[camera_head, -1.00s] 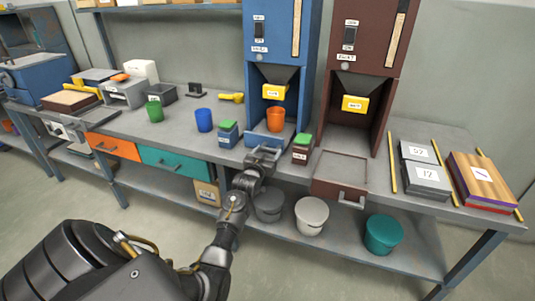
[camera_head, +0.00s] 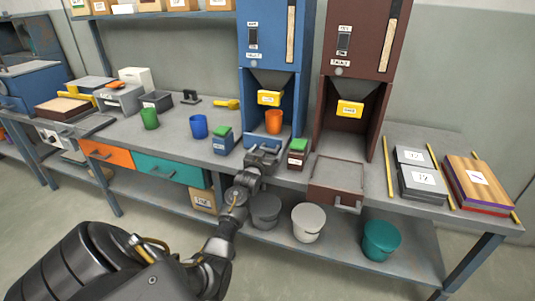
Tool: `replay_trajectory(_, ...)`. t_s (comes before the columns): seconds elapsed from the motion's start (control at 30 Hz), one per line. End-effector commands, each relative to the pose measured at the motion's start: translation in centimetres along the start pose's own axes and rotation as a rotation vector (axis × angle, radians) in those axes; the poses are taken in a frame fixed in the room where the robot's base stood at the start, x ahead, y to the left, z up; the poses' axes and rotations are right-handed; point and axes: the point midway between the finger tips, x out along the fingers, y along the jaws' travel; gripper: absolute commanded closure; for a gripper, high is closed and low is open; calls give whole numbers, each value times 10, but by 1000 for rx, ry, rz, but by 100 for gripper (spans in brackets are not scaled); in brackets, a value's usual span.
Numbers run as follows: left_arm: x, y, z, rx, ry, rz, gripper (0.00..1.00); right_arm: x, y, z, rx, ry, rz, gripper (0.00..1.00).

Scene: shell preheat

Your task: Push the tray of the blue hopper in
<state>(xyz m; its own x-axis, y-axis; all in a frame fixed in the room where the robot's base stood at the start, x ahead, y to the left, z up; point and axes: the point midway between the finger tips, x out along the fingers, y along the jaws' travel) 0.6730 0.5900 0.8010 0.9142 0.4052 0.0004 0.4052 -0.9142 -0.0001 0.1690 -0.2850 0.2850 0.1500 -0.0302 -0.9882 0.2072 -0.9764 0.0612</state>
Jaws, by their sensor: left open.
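The blue hopper (camera_head: 265,38) stands at the back of the bench. An orange cup (camera_head: 273,122) is in its lower bay, below a yellow spout piece (camera_head: 269,98). The hopper's tray (camera_head: 259,142) is at the bottom of the bay, and its front is mostly hidden by my gripper. My left gripper (camera_head: 262,157) is open at the tray's front; I cannot tell whether it touches. My right gripper is not in view.
The brown hopper (camera_head: 360,40) stands to the right with its tray (camera_head: 336,175) pulled out. Small green-lidded boxes flank the blue tray: a blue one (camera_head: 222,142) on the left and a brown one (camera_head: 297,154) on the right. Buckets stand on the lower shelf.

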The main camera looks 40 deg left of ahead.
Motion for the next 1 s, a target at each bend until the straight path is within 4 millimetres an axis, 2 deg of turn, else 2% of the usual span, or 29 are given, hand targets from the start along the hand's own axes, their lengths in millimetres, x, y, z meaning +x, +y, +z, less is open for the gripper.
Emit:
replay_trajectory(0.17, -4, 0, 1, 0, -2, 0, 10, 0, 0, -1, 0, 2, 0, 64)
replay_trajectory(0.27, -16, 0, 2, 0, -3, 0, 10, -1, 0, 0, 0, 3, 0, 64)
replay_trajectory(0.5, -63, 0, 2, 0, -2, 0, 10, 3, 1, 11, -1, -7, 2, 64)
replay_trajectory(0.7, -94, 0, 2, 0, -2, 0, 10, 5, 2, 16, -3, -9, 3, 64)
replay_trajectory(0.83, -104, 0, 2, 0, -2, 1, 10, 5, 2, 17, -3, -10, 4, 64)
replay_trajectory(1.0, -107, 0, 2, -1, -3, 1, 10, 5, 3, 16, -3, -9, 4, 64)
